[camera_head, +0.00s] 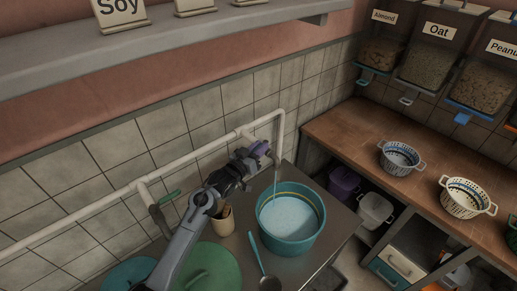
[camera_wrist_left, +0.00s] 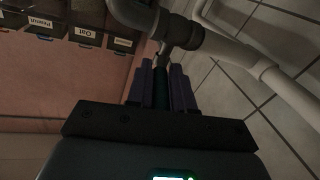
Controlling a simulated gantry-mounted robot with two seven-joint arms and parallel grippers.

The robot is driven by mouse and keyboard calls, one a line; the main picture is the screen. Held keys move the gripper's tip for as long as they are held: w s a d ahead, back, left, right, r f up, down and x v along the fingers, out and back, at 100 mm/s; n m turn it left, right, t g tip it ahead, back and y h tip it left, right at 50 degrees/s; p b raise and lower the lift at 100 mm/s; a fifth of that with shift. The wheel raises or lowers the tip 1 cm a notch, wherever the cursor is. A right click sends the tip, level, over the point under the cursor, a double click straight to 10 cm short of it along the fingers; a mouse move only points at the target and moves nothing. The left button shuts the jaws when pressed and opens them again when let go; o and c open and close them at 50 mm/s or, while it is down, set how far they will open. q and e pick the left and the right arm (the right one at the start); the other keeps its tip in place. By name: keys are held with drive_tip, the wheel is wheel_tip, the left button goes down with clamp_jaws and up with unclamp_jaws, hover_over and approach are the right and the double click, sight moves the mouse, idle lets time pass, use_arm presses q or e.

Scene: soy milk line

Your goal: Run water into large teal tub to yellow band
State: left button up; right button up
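The large teal tub (camera_head: 291,246) stands on the metal counter below the pipe's end. Pale water (camera_head: 290,217) lies in it, and a yellow band (camera_head: 294,190) runs round the inside wall above the water surface. A thin stream (camera_head: 275,182) falls into the tub from the tap above. My left gripper (camera_head: 258,155) is at this tap, its purple fingers hiding most of it. In the left wrist view the left gripper (camera_wrist_left: 161,90) has a dark teal tap handle (camera_wrist_left: 160,88) between its fingers, close against both sides. My right gripper is not in view.
A white pipe (camera_head: 205,150) runs along the tiled wall, with another green-handled tap (camera_head: 169,196) at left. A ladle (camera_head: 258,255), a wooden cup (camera_head: 222,220) and a green lid (camera_head: 207,270) are on the counter. Colanders (camera_head: 400,158) stand on the wooden counter at right.

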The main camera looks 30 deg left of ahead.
use_arm(q)
drive_tip(key=o, duration=0.3)
drive_tip(key=shift+s+r+p, duration=0.15)
drive_tip(key=shift+s+p, duration=0.25)
drive_tip(key=shift+p, duration=0.2)
drive_tip(key=shift+s+a+p, duration=0.2)
drive_tip(key=shift+s+p, duration=1.05)
drive_tip(key=shift+s, duration=0.45)
drive_tip(key=shift+s+a+p, duration=0.15)
drive_tip(key=shift+s+p, duration=1.1)
drive_tip(key=shift+s, duration=0.4)
